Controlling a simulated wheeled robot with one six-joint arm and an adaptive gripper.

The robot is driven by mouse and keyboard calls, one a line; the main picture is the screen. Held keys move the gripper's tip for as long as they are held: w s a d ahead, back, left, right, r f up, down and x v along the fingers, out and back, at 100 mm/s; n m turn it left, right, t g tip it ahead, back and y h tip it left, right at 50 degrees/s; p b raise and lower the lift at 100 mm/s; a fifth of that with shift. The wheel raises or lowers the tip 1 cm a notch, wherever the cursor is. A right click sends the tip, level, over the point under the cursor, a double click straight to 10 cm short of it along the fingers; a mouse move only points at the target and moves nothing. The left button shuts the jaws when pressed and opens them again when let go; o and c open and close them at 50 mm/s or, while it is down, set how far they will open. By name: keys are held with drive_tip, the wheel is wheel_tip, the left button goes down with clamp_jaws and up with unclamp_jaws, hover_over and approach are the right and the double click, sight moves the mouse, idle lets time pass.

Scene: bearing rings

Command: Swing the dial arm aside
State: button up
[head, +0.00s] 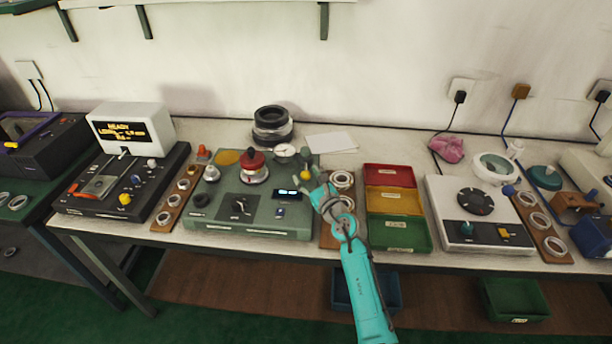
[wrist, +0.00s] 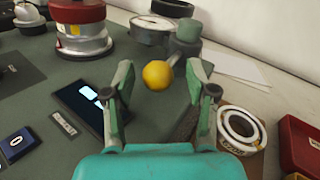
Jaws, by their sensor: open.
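The dial arm ends in a yellow ball knob (head: 306,174) at the right rear of the green test unit (head: 222,212). In the wrist view the yellow ball (wrist: 158,75) sits on a short grey rod that runs to a grey-green post (wrist: 187,38). A round white dial gauge (wrist: 150,27) is beside the post, near the red-topped ring stack (wrist: 78,28). My gripper (head: 318,190) is open over the unit's right side. In the wrist view the ball appears between my open fingertips (wrist: 161,88), with gaps on both sides; the depth between them is hard to tell.
A wooden rack with white rings (head: 342,180) stands just right of the unit. Beyond it are red, yellow and green bins (head: 396,203). Dark stacked rings (head: 271,125) stand behind the unit. A white sheet (head: 331,143) lies on the bench at the back.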

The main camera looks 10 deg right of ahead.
drive_tip(key=v, duration=1.1)
